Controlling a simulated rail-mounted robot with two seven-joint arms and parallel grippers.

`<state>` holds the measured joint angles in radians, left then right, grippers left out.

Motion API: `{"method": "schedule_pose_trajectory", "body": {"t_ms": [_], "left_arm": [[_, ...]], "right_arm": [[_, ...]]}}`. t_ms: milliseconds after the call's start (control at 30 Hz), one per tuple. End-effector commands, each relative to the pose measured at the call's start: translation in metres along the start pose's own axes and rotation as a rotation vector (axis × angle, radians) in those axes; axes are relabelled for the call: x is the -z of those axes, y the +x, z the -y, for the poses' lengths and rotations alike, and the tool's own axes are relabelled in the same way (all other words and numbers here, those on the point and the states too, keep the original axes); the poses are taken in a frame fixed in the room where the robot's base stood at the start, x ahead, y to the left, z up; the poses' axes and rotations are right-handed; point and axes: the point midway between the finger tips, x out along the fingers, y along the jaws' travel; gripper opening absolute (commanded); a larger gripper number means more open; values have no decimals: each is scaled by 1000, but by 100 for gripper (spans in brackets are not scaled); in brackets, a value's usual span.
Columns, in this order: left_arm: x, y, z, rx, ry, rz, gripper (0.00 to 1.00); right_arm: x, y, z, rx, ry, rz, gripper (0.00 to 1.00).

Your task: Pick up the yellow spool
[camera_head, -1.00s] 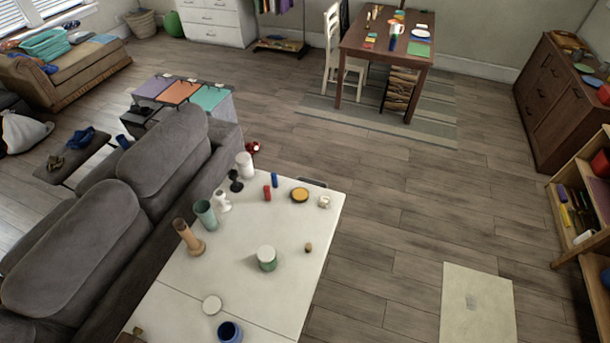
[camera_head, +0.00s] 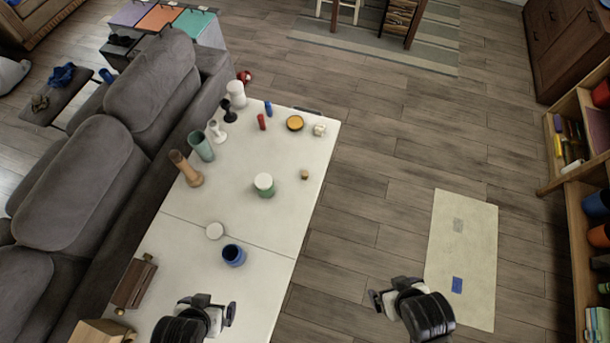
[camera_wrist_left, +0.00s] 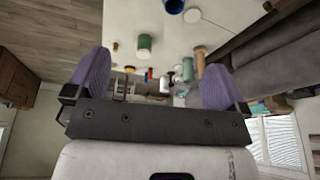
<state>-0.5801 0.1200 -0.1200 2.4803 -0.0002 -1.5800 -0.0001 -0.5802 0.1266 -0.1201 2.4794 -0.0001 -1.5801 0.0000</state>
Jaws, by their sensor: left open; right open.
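A low round thing with a yellow-orange top and dark rim (camera_head: 295,123) sits near the far right end of the white table (camera_head: 275,205). It is the only clearly yellow thing on that table; I cannot tell for sure that it is the spool. My left gripper (camera_head: 208,305) is open and empty over the near part of the table, far from it. The left wrist view shows its two purple pads (camera_wrist_left: 153,82) spread apart with nothing between them. My right gripper (camera_head: 396,293) is open and empty over the floor, right of the table.
Near the yellow thing stand a small pale item (camera_head: 319,130), a red cylinder (camera_head: 262,121) and a blue one (camera_head: 268,107). A green jar with white lid (camera_head: 264,185) and blue cup (camera_head: 233,255) stand nearer. A grey sofa (camera_head: 150,90) borders the left; floor is free right.

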Motion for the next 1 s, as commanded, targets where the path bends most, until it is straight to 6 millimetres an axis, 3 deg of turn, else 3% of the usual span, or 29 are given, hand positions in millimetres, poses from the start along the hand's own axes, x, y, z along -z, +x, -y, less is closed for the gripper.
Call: {"method": "schedule_pose_trajectory", "body": {"t_ms": [267, 700, 1000], "left_arm": [[0, 0, 0, 0, 0, 0, 100], [0, 0, 0, 0, 0, 0, 61], [0, 0, 0, 0, 0, 0, 61]], "right_arm": [[0, 0, 1, 4, 5, -1, 100], [1, 0, 3, 8, 10, -2, 100], [1, 0, 2, 6, 7, -2, 100]]}}
